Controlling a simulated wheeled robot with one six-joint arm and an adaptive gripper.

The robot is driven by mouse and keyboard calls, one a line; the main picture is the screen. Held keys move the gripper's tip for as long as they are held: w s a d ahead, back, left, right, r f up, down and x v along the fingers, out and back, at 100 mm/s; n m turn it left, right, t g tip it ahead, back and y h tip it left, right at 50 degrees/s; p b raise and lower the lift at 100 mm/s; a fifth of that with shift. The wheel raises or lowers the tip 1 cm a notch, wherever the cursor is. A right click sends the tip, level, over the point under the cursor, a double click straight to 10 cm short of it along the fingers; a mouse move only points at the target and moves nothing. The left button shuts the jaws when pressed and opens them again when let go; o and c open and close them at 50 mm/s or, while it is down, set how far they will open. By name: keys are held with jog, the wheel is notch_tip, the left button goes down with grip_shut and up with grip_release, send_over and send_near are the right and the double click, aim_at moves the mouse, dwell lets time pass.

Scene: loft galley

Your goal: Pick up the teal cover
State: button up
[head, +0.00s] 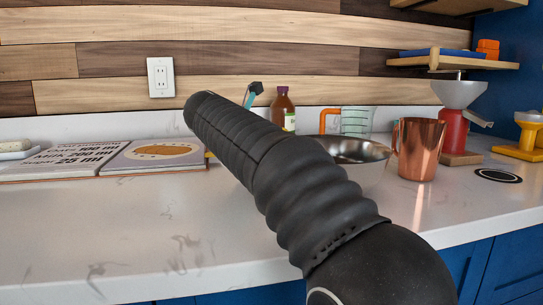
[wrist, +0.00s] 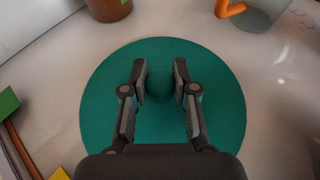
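The teal cover (wrist: 100,110) is a flat round disc with a small round knob (wrist: 160,86) at its middle, seen from above in the wrist view. My gripper (wrist: 160,80) is over the disc, its two fingers apart, one on each side of the knob. A narrow gap seems to show beside the knob; firm contact is not visible. The lower part of the disc is hidden by my gripper's body.
A brown bottle (head: 283,107) and a clear measuring cup (head: 356,121) with an orange handle stand at the back. A metal bowl (head: 362,150) and a copper mug (head: 418,150) are to the right. An open book (head: 100,160) lies left. The front counter is clear.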

jog(key=shift+r, duration=0.1)
grip_shut()
notch_tip(320, 180, up, 10)
jog(key=p, duration=0.4)
